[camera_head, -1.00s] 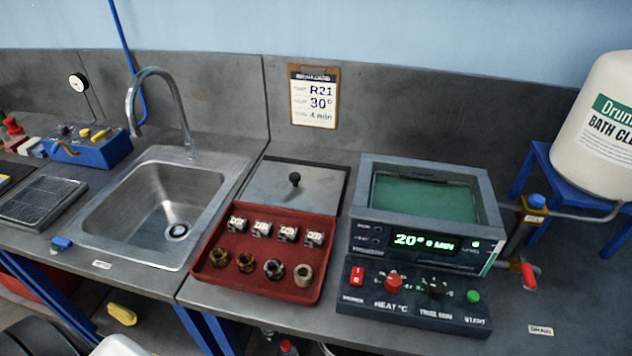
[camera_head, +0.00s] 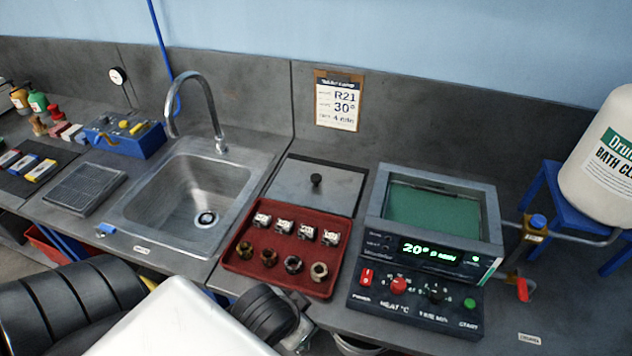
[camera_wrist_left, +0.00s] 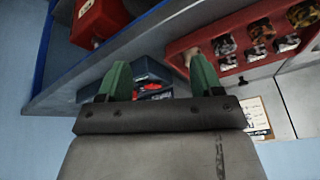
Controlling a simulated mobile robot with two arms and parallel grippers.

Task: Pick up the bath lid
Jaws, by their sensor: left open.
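The bath lid (camera_head: 335,187) is a flat grey plate with a black knob (camera_head: 316,180) in its middle. It lies on the bench behind the red tray, left of the bath (camera_head: 432,205), whose top is uncovered and shows green liquid. My left arm comes in from the lower left in the head view, low in front of the bench; its fingertips cannot be made out there. In the left wrist view my left gripper (camera_wrist_left: 160,80) has two green fingers spread apart with nothing held between them. My right gripper is not in view.
The red tray (camera_head: 229,263) with several small parts lies directly in front of the lid. A sink (camera_head: 180,222) with a curved tap (camera_head: 172,105) is to the left. A control box (camera_head: 360,302) stands before the bath. A white drum (camera_head: 603,165) is at the right.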

